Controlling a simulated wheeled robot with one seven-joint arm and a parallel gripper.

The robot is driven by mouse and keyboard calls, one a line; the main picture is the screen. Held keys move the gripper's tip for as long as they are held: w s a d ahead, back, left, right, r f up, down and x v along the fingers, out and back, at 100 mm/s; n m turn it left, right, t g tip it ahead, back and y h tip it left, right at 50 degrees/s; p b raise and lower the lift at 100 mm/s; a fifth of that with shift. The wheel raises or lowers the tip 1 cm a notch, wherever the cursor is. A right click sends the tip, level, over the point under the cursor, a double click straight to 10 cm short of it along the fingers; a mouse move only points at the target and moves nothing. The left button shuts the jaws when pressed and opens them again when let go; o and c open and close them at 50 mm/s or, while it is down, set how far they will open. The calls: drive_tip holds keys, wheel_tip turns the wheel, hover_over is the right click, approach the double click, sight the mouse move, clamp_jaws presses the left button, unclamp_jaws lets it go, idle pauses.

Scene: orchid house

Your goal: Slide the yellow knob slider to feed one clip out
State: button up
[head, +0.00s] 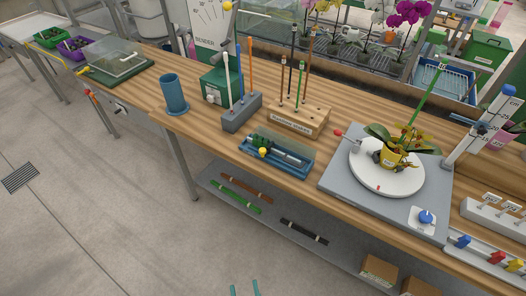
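The yellow knob (263,152) is on the front side of a clip feeder, a blue tray (297,170) holding a green block (262,142) and a grey rod. The feeder lies on the wooden bench near its front edge, at the picture's middle. I cannot make out a separate clip at this size. My gripper (244,288) shows only as two teal fingertips at the bottom edge. They stand apart with nothing visible between them, well away from the feeder.
A grey stake block (242,112) and a wooden stake rack (298,118) stand behind the feeder. To the right is a grey board (336,186) with a white turntable (366,178) and a potted orchid. A blue cup (175,95) stands left. A lower shelf (269,221) holds coloured strips.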

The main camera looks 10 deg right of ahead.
drive_tip(key=w+d+f+h, duration=0.1)
drive_tip(key=w+d+f, duration=0.1)
drive_tip(key=w, duration=0.7)
drive_tip(key=m+t+h, duration=0.1)
drive_tip(key=m+h, duration=0.4)
drive_tip(key=h, duration=0.1)
approach(262, 154)
drive_tip(key=x, duration=1.1)
drive_tip(key=shift+w+f, duration=0.1)
drive_tip(key=shift+w, duration=0.1)
